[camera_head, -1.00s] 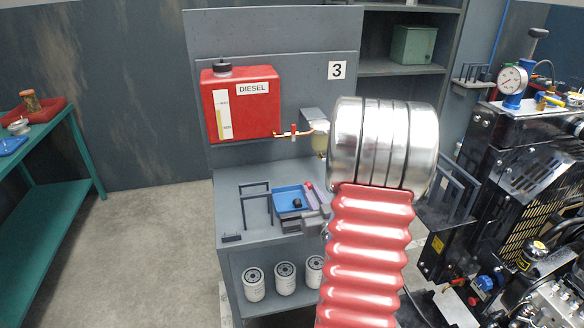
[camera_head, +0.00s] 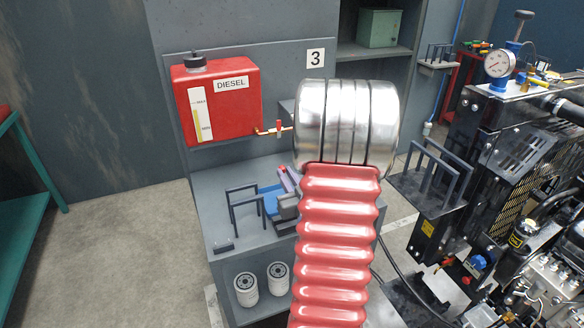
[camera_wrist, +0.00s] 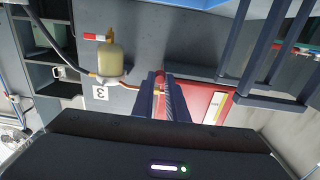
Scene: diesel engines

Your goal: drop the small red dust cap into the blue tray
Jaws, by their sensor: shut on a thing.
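The blue tray (camera_head: 269,201) lies on the grey bench below the fuel tank, partly hidden behind my arm and gripper. A strip of blue also shows at the top edge of the wrist view (camera_wrist: 185,4). My gripper (camera_wrist: 165,82) is shut, with its two dark fingers close together in the wrist view. A small bit of red at the fingertips looks like the small red dust cap (camera_wrist: 159,76), mostly hidden between the fingers. In the head view my arm hides most of the gripper, which is close to the tray's right side.
Dark upright rack frames (camera_head: 246,207) stand at the tray's left. The red diesel tank (camera_head: 222,108) with its brass valve hangs above the bench. White filters (camera_head: 246,289) stand on the lower shelf. The engine (camera_head: 520,200) fills the right side.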

